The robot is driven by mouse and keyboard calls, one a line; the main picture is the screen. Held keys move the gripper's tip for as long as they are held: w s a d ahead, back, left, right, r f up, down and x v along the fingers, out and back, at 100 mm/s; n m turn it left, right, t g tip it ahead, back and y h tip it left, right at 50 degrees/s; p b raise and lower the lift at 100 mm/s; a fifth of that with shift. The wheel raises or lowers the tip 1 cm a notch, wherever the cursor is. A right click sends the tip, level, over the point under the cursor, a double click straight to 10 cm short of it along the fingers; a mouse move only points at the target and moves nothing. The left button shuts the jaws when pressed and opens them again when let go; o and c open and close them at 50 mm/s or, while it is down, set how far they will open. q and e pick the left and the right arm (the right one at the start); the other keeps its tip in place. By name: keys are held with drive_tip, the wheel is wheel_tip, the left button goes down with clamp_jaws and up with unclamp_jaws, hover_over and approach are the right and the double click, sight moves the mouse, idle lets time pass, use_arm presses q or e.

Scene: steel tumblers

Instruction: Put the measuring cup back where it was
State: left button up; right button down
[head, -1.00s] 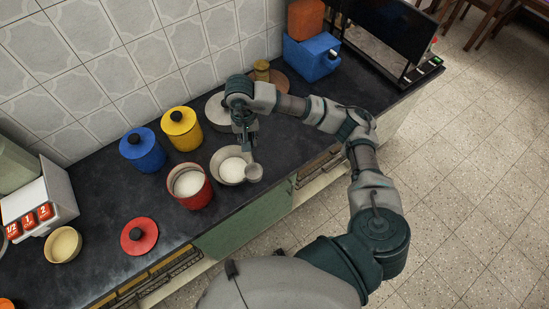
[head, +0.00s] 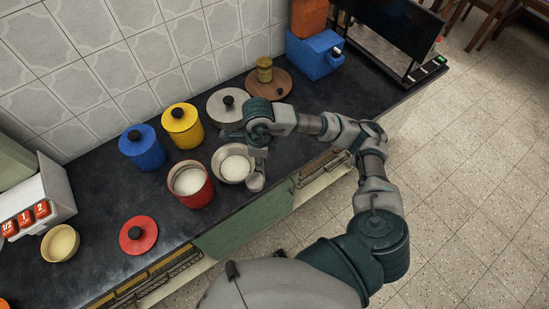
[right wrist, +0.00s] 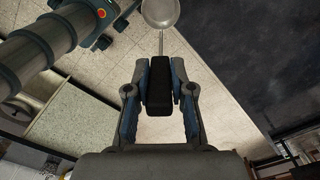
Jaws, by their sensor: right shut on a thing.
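My right gripper (head: 258,152) is shut on the black handle of the measuring cup. The small metal measuring cup (head: 255,182) hangs beside the right rim of the white-filled bowl (head: 221,178), near the counter's front edge. In the right wrist view the gripper (right wrist: 160,92) has its fingers on both sides of the handle, and the cup's round bowl (right wrist: 160,12) shows at the top. A white stand (head: 62,190) with labels 1/2, 1 and 2 is at the far left. My left gripper is not in view.
An open red canister (head: 200,198) with white contents stands left of the bowl. Its red lid (head: 139,235) and a tan bowl (head: 60,243) lie further left. Blue (head: 142,152) and yellow (head: 182,130) canisters stand behind. Dark counter is bare between red lid and blue canister.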

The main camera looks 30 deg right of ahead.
drive_tip(key=shift+s+a+f+m, duration=0.15)
drive_tip(key=shift+s+m, duration=0.3)
drive_tip(key=shift+m, duration=0.75)
use_arm(q)
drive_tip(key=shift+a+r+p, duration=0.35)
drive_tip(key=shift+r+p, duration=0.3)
drive_tip(key=shift+p, duration=0.1)
use_arm(e)
drive_tip(key=w+d+f+m, duration=0.3)
drive_tip(key=w+d, duration=0.1)
drive_tip(key=d, duration=0.2)
drive_tip(key=w+d+f+m, duration=0.3)
drive_tip(key=w+d+m, duration=0.1)
drive_tip(key=w+d, duration=0.1)
drive_tip(key=shift+d, duration=0.5)
